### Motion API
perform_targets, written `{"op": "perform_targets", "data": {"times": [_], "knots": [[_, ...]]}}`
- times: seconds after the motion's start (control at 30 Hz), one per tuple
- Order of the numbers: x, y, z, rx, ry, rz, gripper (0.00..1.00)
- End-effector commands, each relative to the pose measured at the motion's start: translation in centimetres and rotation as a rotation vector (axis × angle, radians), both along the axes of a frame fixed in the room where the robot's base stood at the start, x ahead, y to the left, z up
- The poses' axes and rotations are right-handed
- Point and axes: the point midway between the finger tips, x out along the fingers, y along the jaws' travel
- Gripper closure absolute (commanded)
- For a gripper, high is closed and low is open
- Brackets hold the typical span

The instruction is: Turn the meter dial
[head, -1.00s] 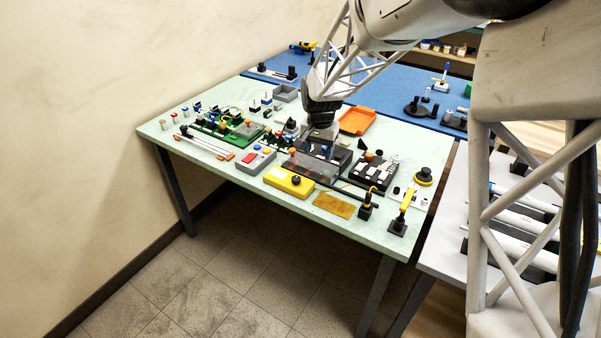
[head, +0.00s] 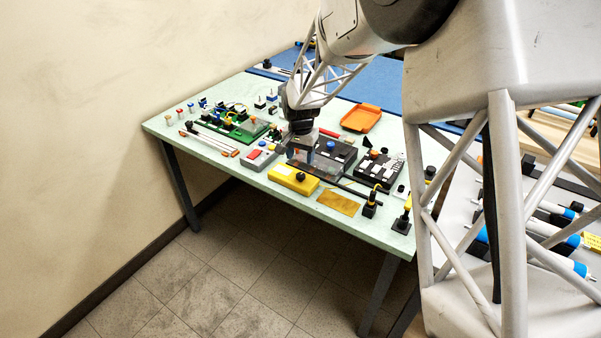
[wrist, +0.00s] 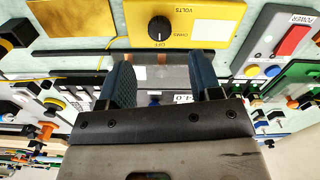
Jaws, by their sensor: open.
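The yellow meter (head: 293,180) lies near the front edge of the pale green table. Its black dial (head: 300,176) sits on its upper face. In the wrist view the meter (wrist: 205,27) is at the top, with the dial (wrist: 159,28) beside the printed words VOLTS, OHMS and OFF. The dial's white mark points roughly toward OFF. My gripper (head: 304,158) is just behind the meter and above the table. In the wrist view my gripper (wrist: 163,80) has its two dark blue fingers apart, with the dial beyond them and not between them. Nothing is held.
A clear-covered block (head: 318,168) lies behind the meter, under my gripper. A grey box with a red button (head: 259,155) is to the left. A brown-yellow sheet (head: 338,202) and upright yellow-black parts (head: 372,198) are to the right.

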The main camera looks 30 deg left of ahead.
Motion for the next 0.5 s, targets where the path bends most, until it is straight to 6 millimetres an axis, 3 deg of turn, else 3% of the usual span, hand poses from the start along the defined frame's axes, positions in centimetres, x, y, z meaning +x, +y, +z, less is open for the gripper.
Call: {"op": "perform_targets", "data": {"times": [0.5], "knots": [[0.0,0.0,-5.7,-0.002,0.002,0.000,0.42]]}}
